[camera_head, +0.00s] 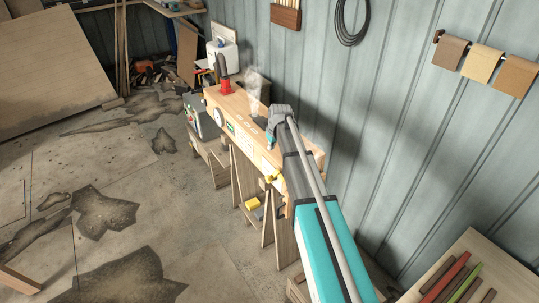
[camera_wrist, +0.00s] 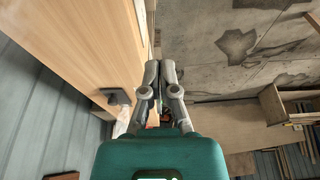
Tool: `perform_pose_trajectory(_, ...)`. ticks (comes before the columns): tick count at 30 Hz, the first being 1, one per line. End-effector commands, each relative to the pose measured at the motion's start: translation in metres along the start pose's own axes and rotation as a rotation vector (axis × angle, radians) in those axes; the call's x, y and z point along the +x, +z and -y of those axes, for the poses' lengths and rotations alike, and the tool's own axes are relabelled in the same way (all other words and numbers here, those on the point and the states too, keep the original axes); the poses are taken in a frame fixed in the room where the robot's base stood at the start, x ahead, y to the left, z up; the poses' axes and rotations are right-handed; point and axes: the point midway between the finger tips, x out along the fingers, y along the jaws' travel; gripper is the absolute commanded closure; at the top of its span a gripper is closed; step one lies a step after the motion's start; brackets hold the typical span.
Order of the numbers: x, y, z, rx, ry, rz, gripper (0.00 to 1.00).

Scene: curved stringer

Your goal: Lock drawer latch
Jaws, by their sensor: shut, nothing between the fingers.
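A long pale wooden bench unit (camera_head: 240,108) stands on sawhorse-like legs along the wall. My gripper (camera_head: 269,144) is over its right part in the head view, small and partly hidden by my arm. In the wrist view my gripper (camera_wrist: 160,68) has its two grey fingers together, with nothing between them. A pale wooden surface (camera_wrist: 75,40) lies to its left, apart from the fingers. A dark grey fitting (camera_wrist: 115,97) sits at the edge of that wood, left of the fingers. I cannot tell whether it is the drawer latch, and no drawer is clearly visible.
A red clamp-like tool (camera_head: 226,87) and a round gauge (camera_head: 218,117) are on the bench's left part. A yellow piece (camera_head: 272,179) is at its front edge near my arm. The corrugated wall (camera_head: 380,110) stands close behind. The floor (camera_head: 150,210) in front is largely clear.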

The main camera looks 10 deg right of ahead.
Motion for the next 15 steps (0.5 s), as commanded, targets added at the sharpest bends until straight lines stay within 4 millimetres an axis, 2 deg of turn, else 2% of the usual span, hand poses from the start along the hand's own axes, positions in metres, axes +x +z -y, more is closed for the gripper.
perform_pose_trajectory(15, 0.039, 0.0, 0.0, 0.0, 0.0, 0.0, 1.0)
